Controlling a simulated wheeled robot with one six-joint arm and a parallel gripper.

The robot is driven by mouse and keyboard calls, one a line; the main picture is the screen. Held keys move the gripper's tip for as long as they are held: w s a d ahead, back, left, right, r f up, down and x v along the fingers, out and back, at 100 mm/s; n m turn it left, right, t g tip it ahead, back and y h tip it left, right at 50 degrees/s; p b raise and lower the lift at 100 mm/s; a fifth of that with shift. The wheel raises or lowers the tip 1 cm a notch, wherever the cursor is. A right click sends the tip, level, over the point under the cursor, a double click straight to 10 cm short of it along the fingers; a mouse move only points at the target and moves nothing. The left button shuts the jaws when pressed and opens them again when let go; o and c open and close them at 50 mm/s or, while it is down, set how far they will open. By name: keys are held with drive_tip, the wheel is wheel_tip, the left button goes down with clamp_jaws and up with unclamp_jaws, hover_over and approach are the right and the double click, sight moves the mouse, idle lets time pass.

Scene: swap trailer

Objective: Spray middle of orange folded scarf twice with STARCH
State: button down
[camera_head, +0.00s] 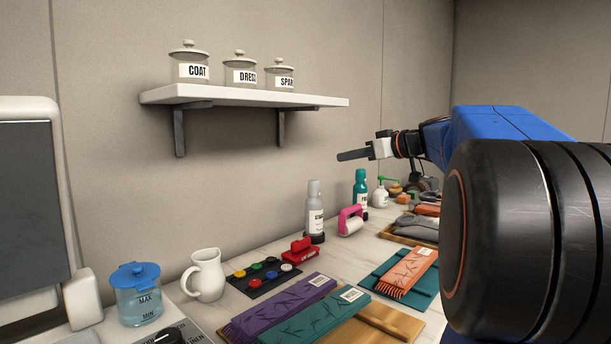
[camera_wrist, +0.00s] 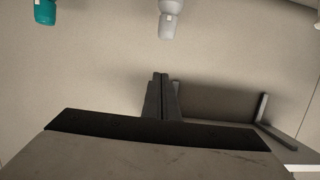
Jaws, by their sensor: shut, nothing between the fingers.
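The orange folded scarf (camera_head: 408,271) lies on a teal cloth (camera_head: 388,289) at the right of the counter in the head view. A grey-white bottle (camera_head: 315,209) and a teal bottle (camera_head: 361,191) stand against the wall; their labels are too small to read, so I cannot tell which is STARCH. A white pump bottle with a green top (camera_head: 380,193) stands further back. In the wrist view the grey-white bottle (camera_wrist: 169,18) and the teal bottle (camera_wrist: 45,12) show at the top edge. My gripper (camera_head: 340,156) is shut and empty, above the counter and apart from the bottles.
Purple (camera_head: 283,308) and teal (camera_head: 318,316) folded scarves lie in front. A pink-handled roller (camera_head: 350,221), red stapler-like object (camera_head: 300,250), white jug (camera_head: 204,275) and blue-lidded container (camera_head: 138,294) stand nearby. A wall shelf (camera_head: 245,96) holds labelled jars left of my gripper.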

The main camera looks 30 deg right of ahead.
drive_tip(key=shift+s+a, duration=0.1)
idle(0.3)
hover_over(314, 187)
drive_tip(key=d, duration=0.2)
wheel_tip(314, 187, down, 3)
drive_tip(key=shift+s+f, duration=0.2)
drive_tip(key=shift+f, duration=0.65)
drive_tip(key=shift+s+f, duration=0.15)
drive_tip(key=shift+f, duration=0.7)
